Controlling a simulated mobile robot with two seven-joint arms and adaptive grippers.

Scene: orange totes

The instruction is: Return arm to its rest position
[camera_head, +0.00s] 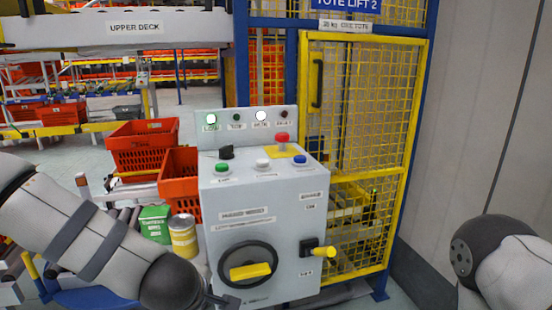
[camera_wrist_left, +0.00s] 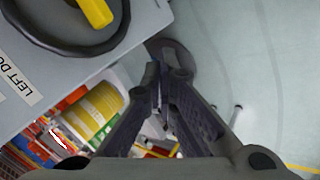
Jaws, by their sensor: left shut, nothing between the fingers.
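My left arm (camera_head: 95,235) comes in from the left. Its gripper (camera_head: 226,301) is at the bottom edge, beside the lower left of the black handwheel (camera_head: 226,259) on the grey control cabinet. In the left wrist view the gripper (camera_wrist_left: 163,85) is shut and empty, with the floor beyond its fingers. The handwheel and its yellow grip (camera_wrist_left: 96,10) show at top left there, apart from the fingers. My right arm (camera_head: 510,265) shows at the lower right edge; its gripper is out of view.
The control cabinet (camera_head: 262,190) carries a red mushroom button (camera_head: 282,138), several other buttons, lamps and a yellow lever (camera_head: 323,252). Orange totes (camera_head: 142,146), a green box (camera_head: 154,223) and a yellow can (camera_head: 183,237) stand left. A yellow mesh gate (camera_head: 370,130) stands behind; a wall is right.

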